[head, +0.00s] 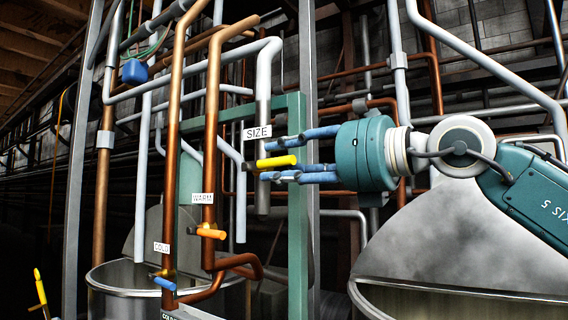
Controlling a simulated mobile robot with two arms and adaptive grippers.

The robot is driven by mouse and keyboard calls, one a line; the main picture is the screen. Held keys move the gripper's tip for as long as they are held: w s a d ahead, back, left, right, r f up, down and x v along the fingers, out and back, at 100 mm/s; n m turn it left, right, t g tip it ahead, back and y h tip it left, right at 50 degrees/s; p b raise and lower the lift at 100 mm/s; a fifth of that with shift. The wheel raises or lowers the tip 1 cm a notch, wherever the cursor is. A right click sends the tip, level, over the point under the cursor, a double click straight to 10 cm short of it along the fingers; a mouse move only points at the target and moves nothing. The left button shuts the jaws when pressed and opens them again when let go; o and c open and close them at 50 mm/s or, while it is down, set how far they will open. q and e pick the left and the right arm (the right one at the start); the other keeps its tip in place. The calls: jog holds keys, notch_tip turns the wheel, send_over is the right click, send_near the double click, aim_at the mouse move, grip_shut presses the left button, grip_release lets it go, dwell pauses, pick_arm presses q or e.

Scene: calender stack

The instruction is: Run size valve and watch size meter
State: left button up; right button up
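The size valve shows as a yellow handle (274,162) on a grey pipe (263,100) under a white SIZE label (257,132). The handle lies about level. My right gripper (281,158) reaches in from the right, with blue fingers above and below the handle. A gap shows between the upper fingers and the handle; the lower fingers are close beneath it, and I cannot tell if they touch. The gripper is open. I cannot make out a size meter. My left gripper is not in view.
Copper pipes labelled WARM (203,198) and COLD (162,247) stand left, with an orange handle (211,234) and a blue handle (165,284). A green post (298,230) stands behind the valve. Metal vats stand lower left (125,275) and lower right (450,240).

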jog(key=shift+s, duration=0.1)
dwell(0.3)
jog(key=shift+b+v, duration=0.6)
jog(key=shift+v, duration=0.3)
jog(key=shift+b+v, duration=0.55)
jog(key=shift+v, duration=0.95)
jog(key=b, duration=0.2)
send_near(296, 160)
jog(key=shift+w+a+r, duration=0.15)
jog(key=shift+w, duration=0.05)
jog(key=shift+w, duration=0.1)
jog(key=v, duration=1.2)
